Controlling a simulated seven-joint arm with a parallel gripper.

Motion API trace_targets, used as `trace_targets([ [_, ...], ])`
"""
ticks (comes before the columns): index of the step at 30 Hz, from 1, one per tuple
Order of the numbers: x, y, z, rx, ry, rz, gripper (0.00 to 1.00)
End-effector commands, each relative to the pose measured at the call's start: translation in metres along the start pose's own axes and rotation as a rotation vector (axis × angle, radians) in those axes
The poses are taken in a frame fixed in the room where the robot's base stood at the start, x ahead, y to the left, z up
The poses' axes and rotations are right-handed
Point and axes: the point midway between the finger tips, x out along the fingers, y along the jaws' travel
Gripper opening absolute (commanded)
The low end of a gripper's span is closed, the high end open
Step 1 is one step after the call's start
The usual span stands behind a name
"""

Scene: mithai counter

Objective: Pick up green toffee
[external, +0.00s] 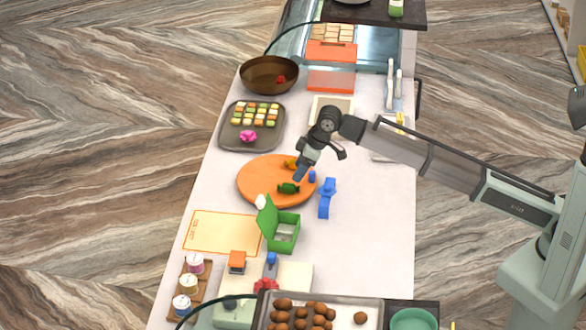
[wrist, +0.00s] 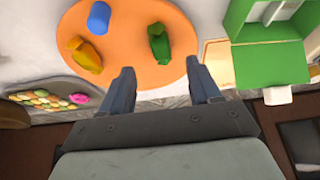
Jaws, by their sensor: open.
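The green toffee (external: 288,188) lies on the round orange board (external: 258,170) in the external view. In the wrist view, the green toffee (wrist: 159,43) lies toward the right part of the orange board (wrist: 127,15). My gripper (wrist: 165,87) is open and empty, its two fingers pointing toward the board. In the external view my gripper (external: 299,178) is just above the board, close to the green toffee. The toffee is not between the fingers; it shows beyond the fingertips in the wrist view.
A yellow toffee (wrist: 86,54) and a blue piece (wrist: 99,16) share the board. An open green box (external: 284,234) stands close in front of it. A blue tool (external: 327,198) lies to its right. A tray of sweets (external: 239,141) with a pink piece (external: 248,136) is behind left.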

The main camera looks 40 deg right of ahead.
Motion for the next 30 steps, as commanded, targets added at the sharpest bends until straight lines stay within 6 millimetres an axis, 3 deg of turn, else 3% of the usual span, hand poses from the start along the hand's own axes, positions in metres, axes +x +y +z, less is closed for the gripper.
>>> trace_targets([
  [4, 0.016, 0.0, 0.0, 0.0, 0.0, 0.0, 0.62],
  [14, 0.031, 0.0, -0.001, 0.0, 0.001, 0.001, 0.62],
  [24, 0.071, -0.001, -0.002, 0.0, 0.0, 0.001, 0.62],
  [30, 0.073, -0.001, -0.002, 0.0, 0.001, 0.001, 0.62],
])
